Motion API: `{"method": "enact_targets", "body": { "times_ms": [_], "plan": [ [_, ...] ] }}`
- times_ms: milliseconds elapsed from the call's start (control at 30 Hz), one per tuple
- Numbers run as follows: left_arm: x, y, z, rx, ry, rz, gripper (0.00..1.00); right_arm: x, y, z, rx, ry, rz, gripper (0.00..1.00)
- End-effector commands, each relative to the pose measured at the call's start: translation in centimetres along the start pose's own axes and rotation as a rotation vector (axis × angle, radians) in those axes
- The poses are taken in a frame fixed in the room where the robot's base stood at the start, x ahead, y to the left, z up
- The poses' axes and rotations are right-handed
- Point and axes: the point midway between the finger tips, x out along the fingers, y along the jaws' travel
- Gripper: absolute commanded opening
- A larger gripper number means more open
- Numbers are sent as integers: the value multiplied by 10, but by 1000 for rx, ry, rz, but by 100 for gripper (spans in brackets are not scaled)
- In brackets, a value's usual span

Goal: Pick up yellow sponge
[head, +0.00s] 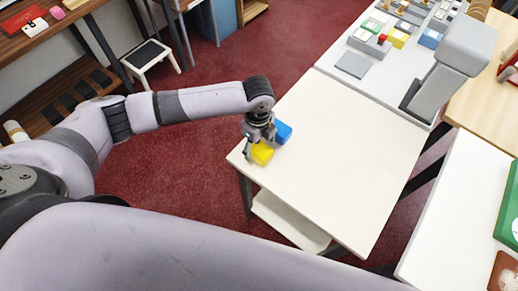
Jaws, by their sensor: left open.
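The yellow sponge (262,153) lies near the left edge of the white table (340,160). My left gripper (257,147) points down right over it, its fingers at the sponge and hiding part of it. The fingers are open; whether they touch the sponge I cannot tell. A blue block (283,132) lies just behind the sponge, to its right, close to the gripper. My right gripper is not in view.
Most of the white table is clear. A light grey counter (352,64) with swatches and small blocks adjoins its back. A grey angular device (455,60) stands at right. A white step stool (150,56) stands on the red floor at back left.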

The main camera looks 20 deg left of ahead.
Motion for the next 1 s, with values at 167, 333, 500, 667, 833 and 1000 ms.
{"method": "enact_targets", "body": {
  "times_ms": [167,333,500,667,833,1000],
  "plan": [
    [23,-2,-1,0,-1,3,68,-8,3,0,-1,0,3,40],
    [30,-2,-1,0,-1,-1,68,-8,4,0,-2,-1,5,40],
    [30,-2,-1,0,-1,-1,68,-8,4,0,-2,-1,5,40],
    [30,-2,-1,0,-1,-1,57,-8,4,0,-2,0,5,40],
    [30,-2,-1,0,-1,-1,46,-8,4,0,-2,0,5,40],
    [30,-2,-1,0,-1,-1,34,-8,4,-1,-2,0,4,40]
  ]
}}
